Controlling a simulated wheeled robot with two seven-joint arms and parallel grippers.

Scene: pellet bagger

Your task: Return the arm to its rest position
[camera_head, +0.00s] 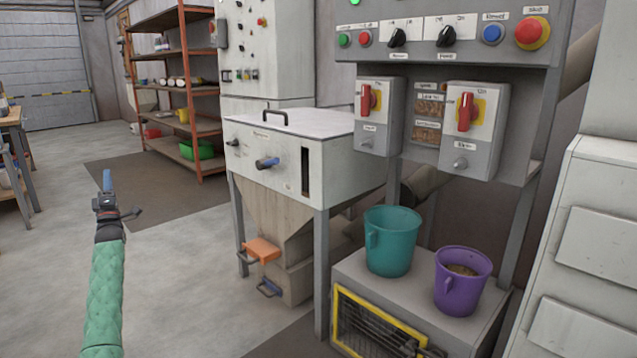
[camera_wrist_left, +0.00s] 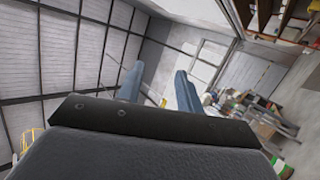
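My left gripper (camera_head: 106,182) stands upright at the left of the head view, at the end of my green-sleeved arm, over bare floor and apart from the machine. In the left wrist view the two blue fingers of the left gripper (camera_wrist_left: 159,72) are spread apart with nothing between them. My right gripper is in neither view.
The pellet machine's hopper (camera_head: 270,165) stands right of my arm, with a control panel (camera_head: 450,35) above. A teal bucket (camera_head: 390,245) and a purple jug (camera_head: 460,290) stand on a grey box. An orange shelf (camera_head: 185,90) is behind. Floor around my arm is clear.

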